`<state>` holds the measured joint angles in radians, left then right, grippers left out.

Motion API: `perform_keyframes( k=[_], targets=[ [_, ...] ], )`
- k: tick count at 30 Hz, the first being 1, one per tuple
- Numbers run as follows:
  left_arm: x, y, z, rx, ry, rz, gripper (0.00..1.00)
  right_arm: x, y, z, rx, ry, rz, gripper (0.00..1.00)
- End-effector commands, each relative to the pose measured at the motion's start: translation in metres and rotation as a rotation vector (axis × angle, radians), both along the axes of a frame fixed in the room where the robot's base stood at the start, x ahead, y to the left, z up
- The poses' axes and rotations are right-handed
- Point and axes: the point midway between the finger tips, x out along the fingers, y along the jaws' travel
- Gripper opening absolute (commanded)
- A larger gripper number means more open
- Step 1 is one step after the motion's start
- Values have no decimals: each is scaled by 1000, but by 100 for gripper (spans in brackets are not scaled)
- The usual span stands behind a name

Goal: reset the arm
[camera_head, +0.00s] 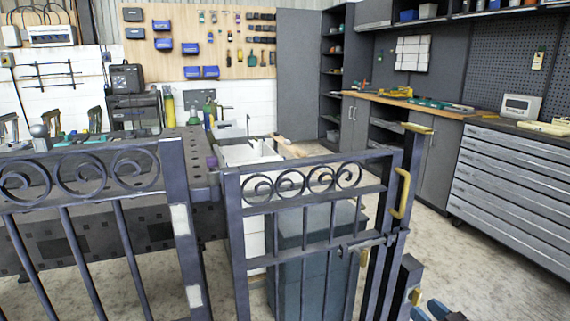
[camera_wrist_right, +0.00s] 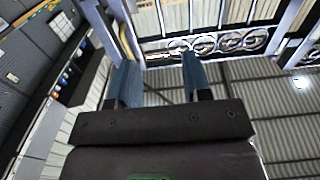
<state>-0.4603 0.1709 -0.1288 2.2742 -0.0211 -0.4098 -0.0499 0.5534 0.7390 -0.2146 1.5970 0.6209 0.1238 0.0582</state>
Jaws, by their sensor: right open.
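The dark metal scroll gate (camera_head: 308,198) stands upright in the middle of the head view, with a row of scrolls near its top. A yellow handle (camera_head: 402,194) is on its right side, and a bolt latch (camera_head: 362,245) sits lower. I cannot tell whether the bolt is engaged. My right gripper (camera_head: 432,311) shows only in part at the bottom edge, right of and apart from the gate. In the right wrist view its two blue fingers (camera_wrist_right: 161,80) are apart with nothing between them; the scrollwork (camera_wrist_right: 222,43) shows beyond them. My left gripper is out of view.
A fixed scroll fence panel (camera_head: 85,185) stands at the left. Behind the gate are a grey box (camera_head: 300,240) and a white sink (camera_head: 248,152). A drawer cabinet (camera_head: 520,185) lines the right. The floor (camera_head: 490,270) between gate and cabinet looks clear.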

Motion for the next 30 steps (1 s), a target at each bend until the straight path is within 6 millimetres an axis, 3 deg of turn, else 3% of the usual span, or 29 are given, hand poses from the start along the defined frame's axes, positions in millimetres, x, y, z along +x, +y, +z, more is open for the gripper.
perform_keyframes(
  k=[9,14,20,23,30],
  targets=[
    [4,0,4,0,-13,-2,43,-10,54,-22,145,27,-1,45],
    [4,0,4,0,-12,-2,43,-47,46,-44,68,81,4,45],
    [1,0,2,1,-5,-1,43,-100,41,-71,-28,159,11,45],
    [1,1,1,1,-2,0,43,-136,37,-85,-91,208,16,45],
    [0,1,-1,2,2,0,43,-238,24,-110,-273,351,27,45]
  ],
)
